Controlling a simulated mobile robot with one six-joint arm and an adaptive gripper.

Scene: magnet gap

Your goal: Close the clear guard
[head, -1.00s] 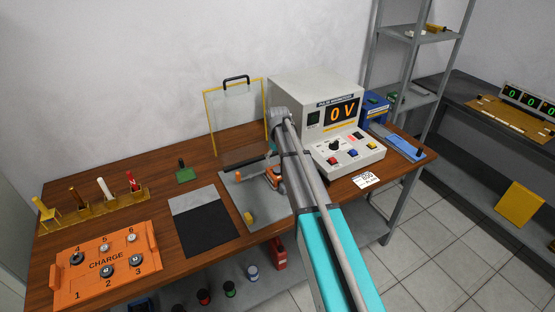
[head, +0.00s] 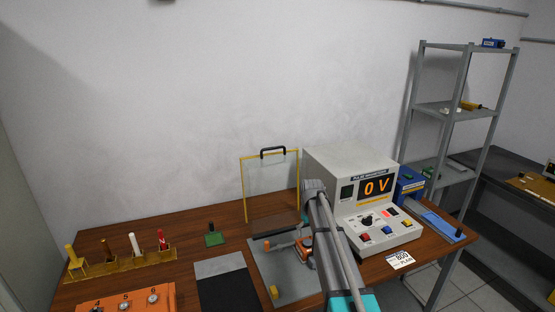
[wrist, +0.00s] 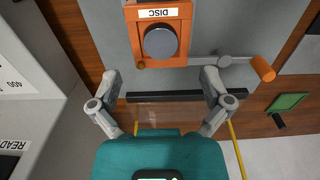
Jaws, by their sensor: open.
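The clear guard (head: 270,190) is a see-through panel with a thin yellow frame and a black handle on its top edge. It stands upright behind the grey plate in the head view. Part of its yellow frame (wrist: 236,150) shows at the bottom of the wrist view. My gripper (wrist: 160,80) is open and empty, its two fingers apart above the plate and the black strip near the orange DISC block (wrist: 178,20). In the head view my arm hides the fingers and part of the block.
The grey plate (head: 262,275) carries a lever with an orange knob (wrist: 263,68) and a yellow peg. The meter box (head: 340,165), reading 0 V, stands close to the right of my arm.

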